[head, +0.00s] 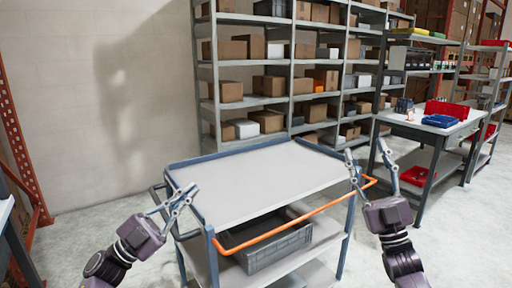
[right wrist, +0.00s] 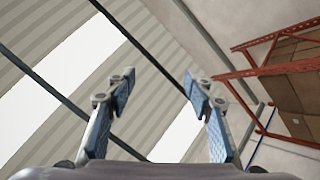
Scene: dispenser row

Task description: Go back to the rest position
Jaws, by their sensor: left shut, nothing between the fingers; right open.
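My left gripper (head: 180,196) is in the lower left of the head view, over the left edge of the cart. It is shut with nothing in it. My right gripper (head: 366,160) is at the right side of the cart, pointing up. Its fingers are spread apart and empty. In the right wrist view the open right gripper (right wrist: 158,88) has only the ceiling and the upper racks behind it. I cannot tell whether either gripper touches the cart.
A cart (head: 262,180) with an empty top and an orange handle (head: 290,228) stands ahead. A grey crate (head: 268,250) sits on its lower shelf. Shelves with boxes (head: 268,85) stand behind. A workbench (head: 425,130) with red and blue bins is at right. Floor at right is clear.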

